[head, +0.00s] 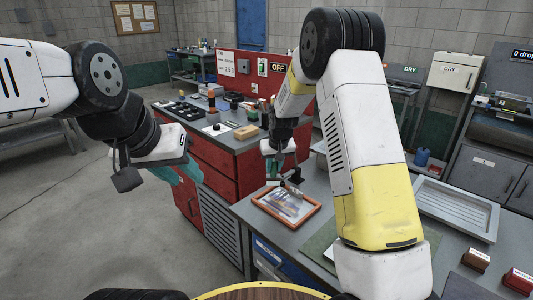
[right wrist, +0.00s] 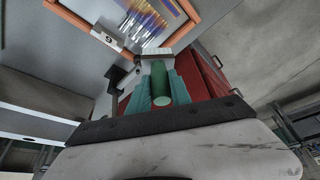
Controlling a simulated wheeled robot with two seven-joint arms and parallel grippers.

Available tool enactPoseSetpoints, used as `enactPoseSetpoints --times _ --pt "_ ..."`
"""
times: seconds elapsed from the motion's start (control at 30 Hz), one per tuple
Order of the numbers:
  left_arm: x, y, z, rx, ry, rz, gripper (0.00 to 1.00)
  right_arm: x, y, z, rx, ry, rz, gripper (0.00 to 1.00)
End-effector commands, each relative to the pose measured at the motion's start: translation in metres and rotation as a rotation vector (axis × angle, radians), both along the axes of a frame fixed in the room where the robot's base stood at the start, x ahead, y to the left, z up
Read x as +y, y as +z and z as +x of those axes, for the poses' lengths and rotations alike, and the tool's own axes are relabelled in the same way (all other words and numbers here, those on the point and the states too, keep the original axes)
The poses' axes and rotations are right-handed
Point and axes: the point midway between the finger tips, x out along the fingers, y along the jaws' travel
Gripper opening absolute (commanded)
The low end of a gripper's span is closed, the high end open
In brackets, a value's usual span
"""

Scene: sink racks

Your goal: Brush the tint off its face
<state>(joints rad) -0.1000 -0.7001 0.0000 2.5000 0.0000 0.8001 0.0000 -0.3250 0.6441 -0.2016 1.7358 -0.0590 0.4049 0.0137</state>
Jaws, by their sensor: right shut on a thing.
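An orange-framed panel (head: 287,219) lies on the grey bench in the head view. Its face shows streaks of blue, orange and purple colour, and part of it shows in the right wrist view (right wrist: 150,18). My right gripper (head: 276,172) is just above the panel's far edge, shut on a green-handled brush (right wrist: 158,82). The brush's pale head (right wrist: 157,55) points toward the frame; I cannot tell whether it touches the face. My left gripper (head: 186,173) hangs empty at the left, away from the bench, its jaw gap unclear.
A grey tray (head: 457,210) lies to the right, with small brown and red blocks (head: 475,260) nearer. A red cabinet bench (head: 215,150) with small items stands behind. Open floor lies at the left.

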Motion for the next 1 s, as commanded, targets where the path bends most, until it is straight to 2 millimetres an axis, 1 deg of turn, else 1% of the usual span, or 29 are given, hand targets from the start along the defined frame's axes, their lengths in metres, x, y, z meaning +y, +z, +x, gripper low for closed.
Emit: enactPoseSetpoints --times 0.03,0.2,0.5,0.63,1.0 --pt "0.000 0.000 0.000 0.000 0.000 0.000 0.36 -0.001 0.006 0.001 -0.003 -0.001 0.001 0.00" --pt "0.000 0.000 0.000 0.000 0.000 0.000 0.36 -0.005 0.022 0.000 -0.003 -0.002 0.001 0.00" --pt "0.000 0.000 0.000 0.000 0.000 0.000 0.36 -0.010 0.045 -0.002 -0.002 -0.003 0.001 0.00" --pt "0.000 0.000 0.000 0.000 0.000 0.000 0.36 -0.011 0.048 -0.003 0.000 -0.002 0.000 0.00" --pt "0.000 0.000 0.000 0.000 0.000 0.000 0.36 -0.011 0.048 -0.003 -0.001 -0.002 0.000 0.00"
